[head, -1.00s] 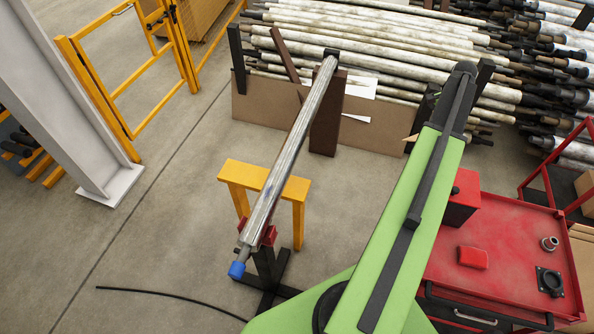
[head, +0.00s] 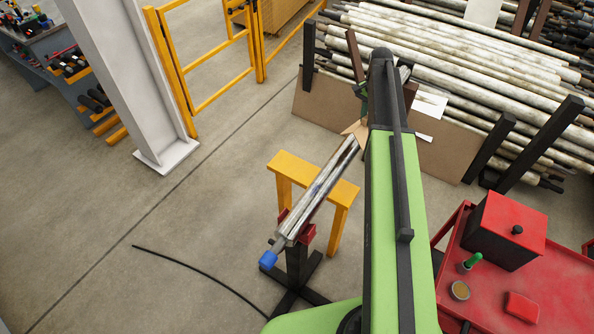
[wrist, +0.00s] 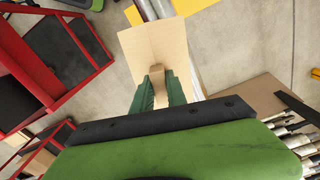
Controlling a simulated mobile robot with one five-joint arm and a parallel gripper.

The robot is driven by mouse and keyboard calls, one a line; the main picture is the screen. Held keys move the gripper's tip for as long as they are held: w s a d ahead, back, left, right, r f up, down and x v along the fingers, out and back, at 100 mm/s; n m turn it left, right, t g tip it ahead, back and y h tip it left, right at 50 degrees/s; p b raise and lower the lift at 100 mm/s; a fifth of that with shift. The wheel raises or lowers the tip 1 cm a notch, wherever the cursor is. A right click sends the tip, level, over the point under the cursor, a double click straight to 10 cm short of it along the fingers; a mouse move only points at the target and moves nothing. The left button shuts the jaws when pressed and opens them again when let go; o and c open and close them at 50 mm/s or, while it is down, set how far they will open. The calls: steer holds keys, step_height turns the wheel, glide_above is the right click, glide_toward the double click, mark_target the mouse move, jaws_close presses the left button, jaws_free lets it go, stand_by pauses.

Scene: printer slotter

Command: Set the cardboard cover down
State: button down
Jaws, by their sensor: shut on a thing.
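The cardboard cover (wrist: 147,47) is a tan folded sheet with a small tab, held in front of my gripper (wrist: 157,78) in the wrist view. My gripper's green fingers are shut on the tab. In the head view a tan corner of the cover (head: 356,130) shows left of my arm, by the far visible part of the metal roller (head: 318,195). My arm hides most of the cover and the roller's far end there. The roller also shows just past the cover in the wrist view (wrist: 153,9). I cannot tell whether cover and roller touch.
A yellow stand (head: 341,228) is by the roller, whose near end has a blue cap (head: 268,260). A red cart (head: 560,285) with a red box (head: 505,225) stands right. Many pale rollers are racked behind a brown board (head: 320,108). Open floor lies left.

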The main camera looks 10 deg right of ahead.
steer(key=w+a+f+n+b, duration=0.1)
steer(key=w+a, duration=0.1)
steer(key=a, duration=0.6)
steer(key=w+a+f+n+b, duration=0.1)
steer(key=w+a, duration=0.1)
steer(key=a, duration=0.5)
steer(key=b, duration=2)
glide_above(291, 165)
step_height(291, 165, down, 21)
steer(key=shift+n, duration=0.4)
step_height(291, 165, down, 4)
steer(key=b, duration=0.4)
steer(key=shift+s+a+b, duration=0.1)
steer(key=shift+s+b, duration=0.05)
steer(key=shift+b, duration=0.2)
steer(key=shift+r, duration=0.25)
steer(key=shift+f, duration=0.25)
steer(key=c, duration=1.3)
jaws_free()
steer(key=shift+r, duration=0.1)
steer(key=shift+c, duration=0.2)
